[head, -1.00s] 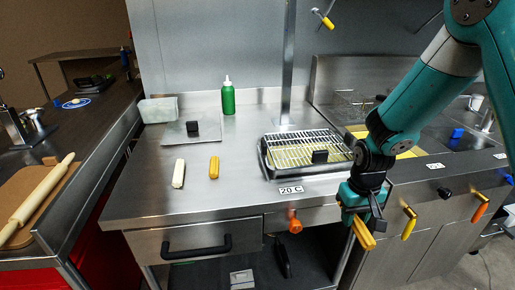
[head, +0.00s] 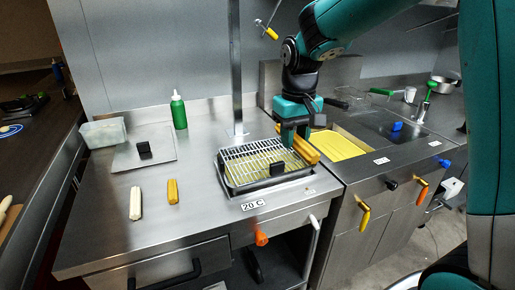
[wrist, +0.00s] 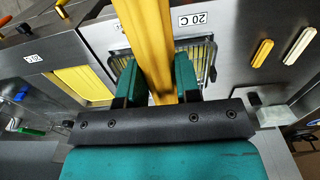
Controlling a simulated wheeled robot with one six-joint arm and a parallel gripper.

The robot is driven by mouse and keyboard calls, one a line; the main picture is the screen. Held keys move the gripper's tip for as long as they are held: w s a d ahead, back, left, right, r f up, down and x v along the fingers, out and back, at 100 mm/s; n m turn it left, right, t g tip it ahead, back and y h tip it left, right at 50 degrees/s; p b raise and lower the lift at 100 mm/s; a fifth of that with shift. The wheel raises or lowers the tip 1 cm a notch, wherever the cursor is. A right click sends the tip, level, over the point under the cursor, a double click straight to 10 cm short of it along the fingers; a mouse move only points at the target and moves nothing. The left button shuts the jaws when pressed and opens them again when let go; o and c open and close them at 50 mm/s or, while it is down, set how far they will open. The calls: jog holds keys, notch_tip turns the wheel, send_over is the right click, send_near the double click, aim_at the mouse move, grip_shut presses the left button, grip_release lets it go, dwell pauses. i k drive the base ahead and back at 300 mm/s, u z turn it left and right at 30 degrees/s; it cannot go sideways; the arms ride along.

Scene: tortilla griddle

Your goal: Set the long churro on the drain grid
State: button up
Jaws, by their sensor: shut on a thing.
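My gripper (head: 297,138) is shut on the long churro (head: 307,151), a golden ridged bar. It holds the churro at the right edge of the drain grid (head: 240,160), a wire rack in a dark tray on the steel counter. I cannot tell whether the churro touches the grid or hangs just above it. In the wrist view the churro (wrist: 147,40) runs up from between the two fingers (wrist: 158,72), and part of the grid (wrist: 199,52) shows behind them.
A pale short churro (head: 135,204) and a golden one (head: 172,191) lie on the counter to the left. A green bottle (head: 179,112) stands at the back. The yellow oil fryer (head: 342,147) is right of the grid.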

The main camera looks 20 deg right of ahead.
aim_at(254, 156)
jog(key=i, duration=0.85)
